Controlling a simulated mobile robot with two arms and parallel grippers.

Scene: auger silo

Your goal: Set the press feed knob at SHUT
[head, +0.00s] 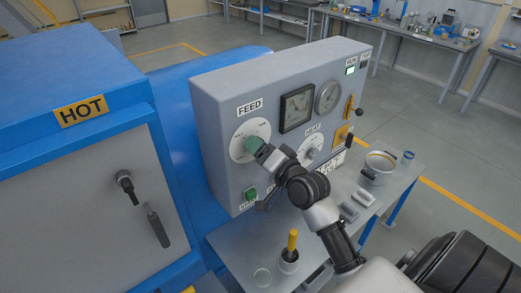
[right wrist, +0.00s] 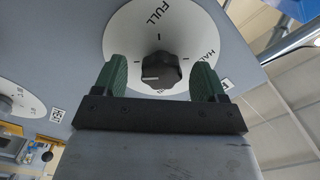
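The FEED dial (head: 241,140) is a white disc on the grey control panel, below the FEED label. My right gripper (head: 257,147) is in front of it and hides its knob in the head view. In the right wrist view the black feed knob (right wrist: 161,69) sits on the white dial (right wrist: 130,28), between the two green fingers of my right gripper (right wrist: 160,78). The fingers are open, with a gap on each side of the knob. FULL and part of HALF are readable; the SHUT mark is not. A pale mark on the knob points toward picture left. My left gripper is out of view.
A blue machine marked HOT (head: 82,109) stands at left. Below, a table (head: 228,243) holds a yellow-handled tool in a cup, a pot (head: 379,168) and small parts.

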